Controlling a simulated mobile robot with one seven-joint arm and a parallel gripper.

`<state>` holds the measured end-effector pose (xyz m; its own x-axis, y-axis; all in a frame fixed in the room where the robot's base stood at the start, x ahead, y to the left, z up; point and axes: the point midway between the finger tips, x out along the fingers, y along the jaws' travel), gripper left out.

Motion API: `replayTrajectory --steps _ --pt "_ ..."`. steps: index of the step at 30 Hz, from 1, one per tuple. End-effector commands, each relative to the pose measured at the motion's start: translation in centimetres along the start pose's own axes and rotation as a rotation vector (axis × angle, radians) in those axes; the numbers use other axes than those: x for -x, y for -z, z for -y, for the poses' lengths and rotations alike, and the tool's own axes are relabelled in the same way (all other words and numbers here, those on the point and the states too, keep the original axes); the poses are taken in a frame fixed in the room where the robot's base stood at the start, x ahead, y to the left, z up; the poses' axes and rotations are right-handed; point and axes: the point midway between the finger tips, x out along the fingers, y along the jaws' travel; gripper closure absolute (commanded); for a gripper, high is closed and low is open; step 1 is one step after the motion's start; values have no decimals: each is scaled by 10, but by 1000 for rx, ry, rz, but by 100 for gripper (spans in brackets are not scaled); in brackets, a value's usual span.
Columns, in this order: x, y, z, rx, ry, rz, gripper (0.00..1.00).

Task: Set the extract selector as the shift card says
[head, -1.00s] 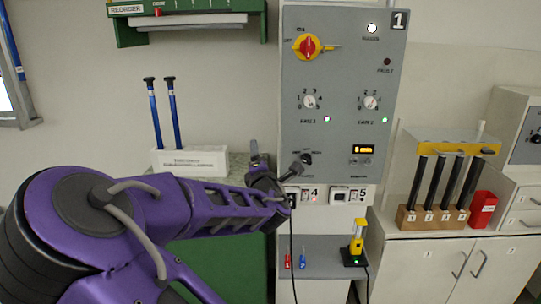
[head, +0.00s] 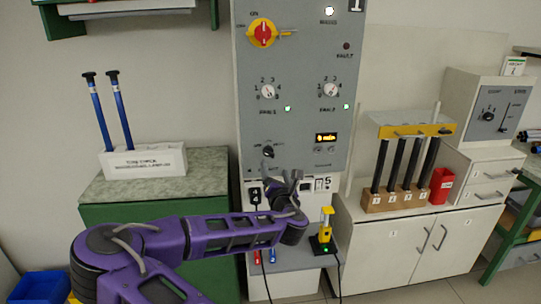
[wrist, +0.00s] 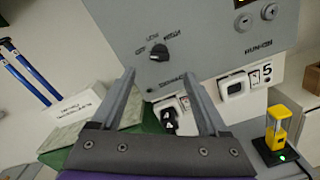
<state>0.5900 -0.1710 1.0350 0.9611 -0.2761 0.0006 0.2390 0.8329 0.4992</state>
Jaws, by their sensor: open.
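The extract selector seems to be the black knob (head: 268,151) low on the grey panel (head: 290,110). In the wrist view the same knob (wrist: 159,52) has a short arc of labels above it; its exact setting is hard to tell. My gripper (head: 285,178) is in front of the lower panel edge, just below and right of the knob. In the wrist view its two fingers (wrist: 158,78) are apart with nothing between them, and the knob lies beyond and above the fingertips. I cannot identify the shift card in these frames.
Two numbered dials and a red-yellow switch (head: 262,33) are higher on the panel. White-framed number units (wrist: 232,88) hang under it. A yellow device (head: 326,228) stands on the shelf below. A wooden rack of black rods (head: 395,200) and a red box (head: 442,185) are right.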

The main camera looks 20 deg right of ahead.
Motion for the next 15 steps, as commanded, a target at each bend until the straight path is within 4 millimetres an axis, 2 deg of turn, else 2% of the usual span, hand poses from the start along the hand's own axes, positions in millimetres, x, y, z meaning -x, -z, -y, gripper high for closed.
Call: replayTrajectory --steps 3,9,15 --pt "-27 0 0 0 -2 0 22" --pt "-67 0 0 0 -1 -1 22" --pt "-93 0 0 -1 0 0 22"
